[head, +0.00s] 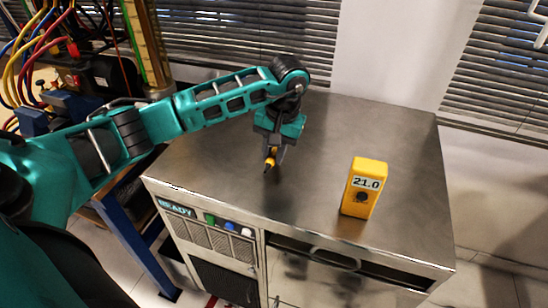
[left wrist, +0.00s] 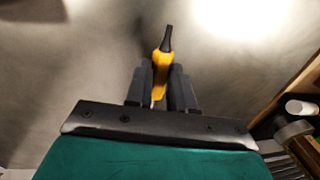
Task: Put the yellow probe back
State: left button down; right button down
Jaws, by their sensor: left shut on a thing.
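The yellow probe (head: 269,160) has a dark tip and is held in my left gripper (head: 273,153), above the metal cabinet top. In the left wrist view the probe (left wrist: 161,66) sits between the two dark fingers of the left gripper (left wrist: 161,82), its black tip pointing away from the palm. A yellow gauge box (head: 363,188) stands upright on the right part of the cabinet top, with a display reading 21.0 and a dark round spot on its front. The probe is apart from the gauge box, to its left. My right gripper is not in view.
The steel cabinet (head: 385,130) has a mostly bare top. Its front has a READY display (head: 175,208), coloured buttons and a handle (head: 335,258). Cables and equipment (head: 40,50) stand at the far left; window blinds (head: 260,40) are behind.

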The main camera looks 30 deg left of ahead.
pick_arm(q)
jog(key=shift+f, duration=1.15)
jog(key=c, duration=1)
grip_release()
jog(key=shift+f, duration=0.1)
jog(key=shift+r, duration=0.25)
jog(key=r, duration=0.4)
jog(key=d+r, duration=0.1)
jog(key=r, duration=0.6)
jog(key=shift+w+d+r, duration=0.15)
jog(key=shift+d+r, duration=0.15)
jog(key=shift+d, duration=0.1)
